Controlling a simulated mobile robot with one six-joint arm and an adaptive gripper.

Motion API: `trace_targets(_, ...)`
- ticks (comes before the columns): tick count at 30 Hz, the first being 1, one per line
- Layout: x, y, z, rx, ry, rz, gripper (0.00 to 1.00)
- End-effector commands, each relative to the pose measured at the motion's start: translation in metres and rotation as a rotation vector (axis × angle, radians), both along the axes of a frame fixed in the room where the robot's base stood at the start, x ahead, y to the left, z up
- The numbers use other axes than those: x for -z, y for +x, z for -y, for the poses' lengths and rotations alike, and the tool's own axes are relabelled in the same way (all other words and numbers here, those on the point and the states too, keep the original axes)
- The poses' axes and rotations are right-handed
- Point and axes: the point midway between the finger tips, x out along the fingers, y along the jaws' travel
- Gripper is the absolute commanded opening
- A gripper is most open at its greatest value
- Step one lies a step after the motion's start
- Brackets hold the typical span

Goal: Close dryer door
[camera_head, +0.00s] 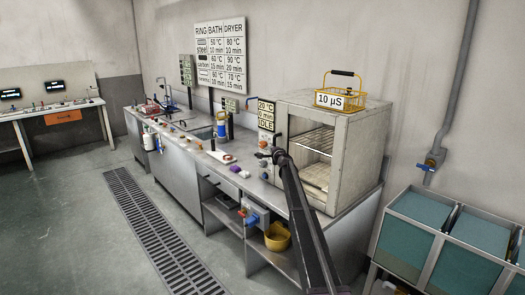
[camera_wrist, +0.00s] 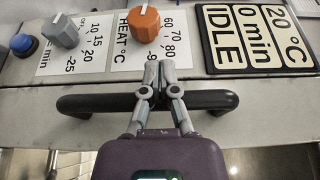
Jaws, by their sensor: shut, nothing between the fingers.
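The dryer (camera_head: 356,150) is a pale metal box on the bench, with wire racks visible inside through its front. In the wrist view its door edge is a metal strip (camera_wrist: 275,122) with a black bar handle (camera_wrist: 215,101). The strip lies close alongside the control panel; I cannot tell whether a small gap is left. My gripper (camera_wrist: 153,72) is shut and empty, its fingers over the middle of the handle, with the tips towards the panel. In the head view my gripper (camera_head: 279,157) is at the dryer's left front edge, partly hiding the door.
The panel carries an orange knob (camera_wrist: 144,22), a grey knob (camera_wrist: 60,31) and a display reading IDLE (camera_wrist: 258,38). A yellow basket (camera_head: 357,100) marked 10 µS stands on the dryer. Teal-filled tanks (camera_head: 413,238) are at right. Floor left of the bench is clear.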

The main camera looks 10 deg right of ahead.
Motion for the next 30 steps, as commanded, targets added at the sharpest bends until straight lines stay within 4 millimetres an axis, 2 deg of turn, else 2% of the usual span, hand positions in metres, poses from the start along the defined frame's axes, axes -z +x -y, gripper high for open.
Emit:
trace_targets(9, 0.0, 0.004, -0.027, -0.023, 0.0, 0.0, 0.0)
trace_targets(17, 0.0, 0.003, -0.037, -0.031, 0.0, 0.0, 0.0)
trace_targets(23, 0.0, -0.002, -0.047, -0.031, 0.0, 0.0, 0.0)
trace_targets(30, 0.001, -0.018, -0.073, -0.026, 0.0, -0.001, 0.0)
